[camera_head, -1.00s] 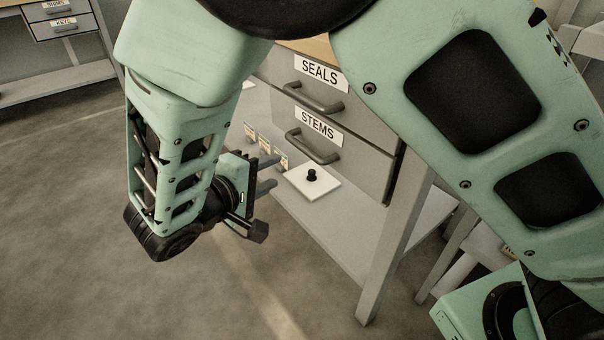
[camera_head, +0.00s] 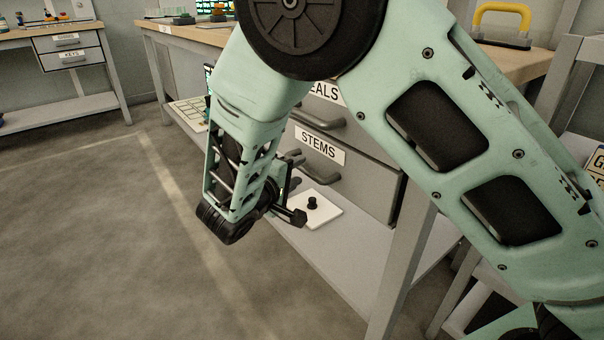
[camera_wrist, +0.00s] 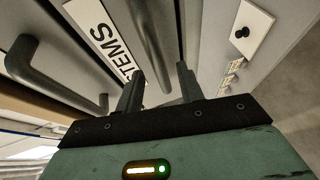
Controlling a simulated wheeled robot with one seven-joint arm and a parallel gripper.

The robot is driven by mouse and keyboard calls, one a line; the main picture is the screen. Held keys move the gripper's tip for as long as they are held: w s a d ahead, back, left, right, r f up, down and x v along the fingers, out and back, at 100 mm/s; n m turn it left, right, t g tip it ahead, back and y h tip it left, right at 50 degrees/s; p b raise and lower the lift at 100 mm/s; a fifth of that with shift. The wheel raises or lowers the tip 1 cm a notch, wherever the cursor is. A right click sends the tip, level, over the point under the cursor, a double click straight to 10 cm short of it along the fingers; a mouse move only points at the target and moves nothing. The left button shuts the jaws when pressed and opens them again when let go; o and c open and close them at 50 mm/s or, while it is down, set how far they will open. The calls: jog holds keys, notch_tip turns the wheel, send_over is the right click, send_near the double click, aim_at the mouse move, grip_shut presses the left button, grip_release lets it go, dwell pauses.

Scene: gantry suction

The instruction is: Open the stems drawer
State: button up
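The stems drawer (camera_head: 368,185) is a grey front with a white STEMS label (camera_head: 319,145), below the SEALS drawer (camera_head: 352,132). It looks shut. Its grey bar handle (camera_head: 322,175) is partly hidden behind my gripper (camera_head: 296,170) in the head view. In the wrist view the STEMS label (camera_wrist: 106,38) and the handle (camera_wrist: 153,42) appear turned on their side. My gripper (camera_wrist: 160,72) is open, its two dark fingers apart. The near end of the handle shows between the fingers in that picture. I cannot tell whether they touch it.
A white plate with a black knob (camera_head: 313,207) lies on the lower shelf (camera_head: 345,262) under the drawers. The SEALS handle (camera_wrist: 45,80) is close by on the left in the wrist view. A bench leg (camera_head: 405,265) stands to the right. Open floor lies to the left.

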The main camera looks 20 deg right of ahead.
aim_at(300, 169)
jog(key=shift+b+x, duration=0.3)
jog(key=shift+x, duration=1.45)
